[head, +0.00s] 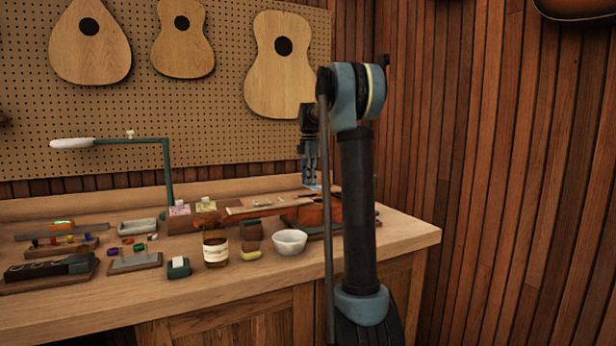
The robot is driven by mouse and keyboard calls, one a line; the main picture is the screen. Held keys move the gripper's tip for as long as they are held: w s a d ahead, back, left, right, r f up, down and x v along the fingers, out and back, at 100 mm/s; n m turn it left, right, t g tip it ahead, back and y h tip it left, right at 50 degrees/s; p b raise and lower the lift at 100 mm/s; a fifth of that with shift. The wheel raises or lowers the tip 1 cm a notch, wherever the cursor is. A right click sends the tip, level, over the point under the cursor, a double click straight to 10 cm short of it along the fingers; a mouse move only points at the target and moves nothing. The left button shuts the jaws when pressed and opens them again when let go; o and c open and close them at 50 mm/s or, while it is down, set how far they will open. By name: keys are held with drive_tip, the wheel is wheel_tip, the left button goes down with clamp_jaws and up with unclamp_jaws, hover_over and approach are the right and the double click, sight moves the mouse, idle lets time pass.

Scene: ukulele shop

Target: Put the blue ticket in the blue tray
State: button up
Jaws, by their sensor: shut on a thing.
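My gripper (311,181) points down over the back right of the workbench, behind the ukulele body. It is shut on the blue ticket (313,187), a small pale blue edge at the fingertips. The ticket is partly hidden, and I cannot tell whether it touches anything below. I cannot make out a blue tray; the area under the gripper is hidden by the ukulele and my arm. A pink ticket (180,210) and a yellow-green ticket (206,206) lie on wooden holders at the back of the bench.
A ukulele (315,211) lies across the bench (408,232) in front of my gripper. A white bowl (289,242), a labelled jar (215,249) and a green lamp stand (168,178) are to its left. The bench's right end is mostly clear.

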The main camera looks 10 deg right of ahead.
drive_tip(key=shift+f, duration=3.4)
drive_tip(key=o, duration=0.8)
drive_tip(key=shift+o, duration=0.5)
drive_tip(key=shift+o, duration=0.9)
drive_tip(key=shift+r, duration=0.15)
drive_tip(key=shift+r, duration=3.4)
